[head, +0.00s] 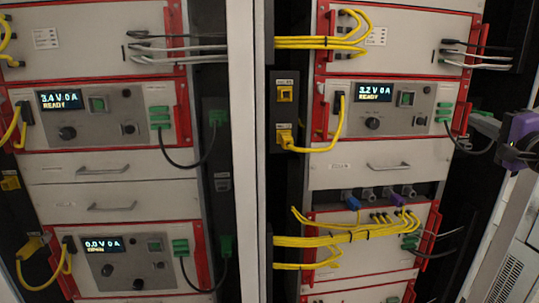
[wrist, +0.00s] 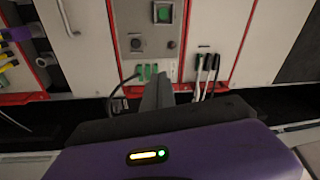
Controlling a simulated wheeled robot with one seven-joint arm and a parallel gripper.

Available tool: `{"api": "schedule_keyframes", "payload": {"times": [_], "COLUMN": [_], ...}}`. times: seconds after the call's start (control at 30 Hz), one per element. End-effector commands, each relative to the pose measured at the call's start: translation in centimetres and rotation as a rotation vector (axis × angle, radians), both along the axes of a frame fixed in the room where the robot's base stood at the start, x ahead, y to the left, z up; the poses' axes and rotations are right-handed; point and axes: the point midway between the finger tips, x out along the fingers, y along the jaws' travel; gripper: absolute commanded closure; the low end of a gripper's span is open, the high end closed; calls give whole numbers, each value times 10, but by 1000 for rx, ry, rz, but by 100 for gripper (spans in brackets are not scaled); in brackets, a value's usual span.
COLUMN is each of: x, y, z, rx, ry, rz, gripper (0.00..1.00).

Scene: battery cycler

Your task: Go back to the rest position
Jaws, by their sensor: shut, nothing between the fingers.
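My gripper (wrist: 158,88) is shut and empty in the wrist view. Its grey fingers point toward the front of a cycler unit, just in front of a green connector (wrist: 147,72) with a black cable. I cannot tell whether they touch it. In the head view my purple gripper (head: 484,122) is at the right edge, beside the upper right cycler (head: 340,125). That cycler's screen (head: 373,92) reads 3.2 V 0 A READY. Its green connector (head: 443,112) has a black cable running toward the fingers, which partly hide it.
The upper left cycler's screen (head: 60,100) reads 3.4 V 0 A READY; the lower left one (head: 103,243) reads 0.0 V 0 A. A pale rack post (head: 245,150) separates the racks. Yellow cables (head: 330,240) hang at the lower right. Red handles (head: 463,106) stick out.

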Motion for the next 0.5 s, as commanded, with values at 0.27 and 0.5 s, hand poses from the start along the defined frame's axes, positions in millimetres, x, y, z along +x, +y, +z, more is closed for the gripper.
{"api": "schedule_keyframes", "payload": {"times": [0.27,0.5], "x": [-35,-67], "y": [-3,28], "z": [-23,-98], "rx": [-297,-480], "ry": [-122,-118], "rz": [-212,-338], "gripper": [100,100]}}
